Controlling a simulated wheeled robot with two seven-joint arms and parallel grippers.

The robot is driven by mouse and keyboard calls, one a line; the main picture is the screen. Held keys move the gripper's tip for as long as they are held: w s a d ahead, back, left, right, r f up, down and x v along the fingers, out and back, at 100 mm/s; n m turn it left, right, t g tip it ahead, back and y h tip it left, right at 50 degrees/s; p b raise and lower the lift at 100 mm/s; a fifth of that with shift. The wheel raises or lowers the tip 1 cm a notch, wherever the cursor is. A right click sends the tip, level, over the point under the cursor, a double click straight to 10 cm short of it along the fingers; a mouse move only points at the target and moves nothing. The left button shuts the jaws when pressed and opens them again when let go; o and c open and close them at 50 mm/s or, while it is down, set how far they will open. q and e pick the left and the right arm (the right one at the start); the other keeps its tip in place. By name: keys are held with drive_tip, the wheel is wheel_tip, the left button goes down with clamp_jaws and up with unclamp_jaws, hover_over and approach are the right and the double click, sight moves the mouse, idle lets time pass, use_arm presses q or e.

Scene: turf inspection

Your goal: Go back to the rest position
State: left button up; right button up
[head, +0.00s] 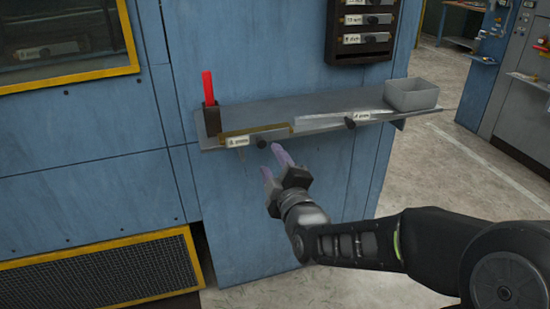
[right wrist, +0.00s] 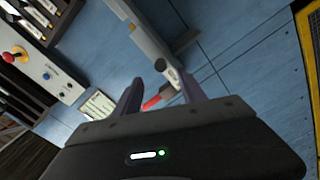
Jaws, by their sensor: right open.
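My right gripper (head: 276,166) is in front of a grey shelf (head: 330,104) on a blue cabinet, just below the shelf's front edge. Its two purple fingers are apart and nothing is between them. In the right wrist view the fingers of the right gripper (right wrist: 160,85) also stand apart, with the shelf edge and something red beyond them. My left gripper is in neither view.
The shelf holds a dark holder with a red object (head: 207,88), two labelled tools (head: 257,134) (head: 345,117) and a grey bin (head: 412,94). A dark rack (head: 361,42) hangs above. Open floor (head: 450,160) lies to the right.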

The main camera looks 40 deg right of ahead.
idle(0.7)
drive_tip(key=s+a+f+m+g+y+p, duration=0.1)
drive_tip(key=a+f+m+g+y, duration=0.4)
drive_tip(key=f, duration=0.9)
drive_tip(key=s+a+f+m+g+y+p, duration=0.1)
drive_tip(key=a+f+m+g, duration=0.35)
drive_tip(key=a+f, duration=0.75)
drive_tip(key=s+a+f+m+g+y+p, duration=0.1)
drive_tip(key=s+a+f+g+y+p, duration=0.2)
drive_tip(key=s+a+f, duration=1.3)
drive_tip(key=s+f+g+y, duration=0.1)
drive_tip(key=s+g, duration=0.2)
drive_tip(key=shift+s+a+f+g, duration=0.2)
drive_tip(key=shift+s+a+g, duration=0.05)
drive_tip(key=shift+s+g, duration=0.15)
drive_tip(key=shift+d, duration=0.1)
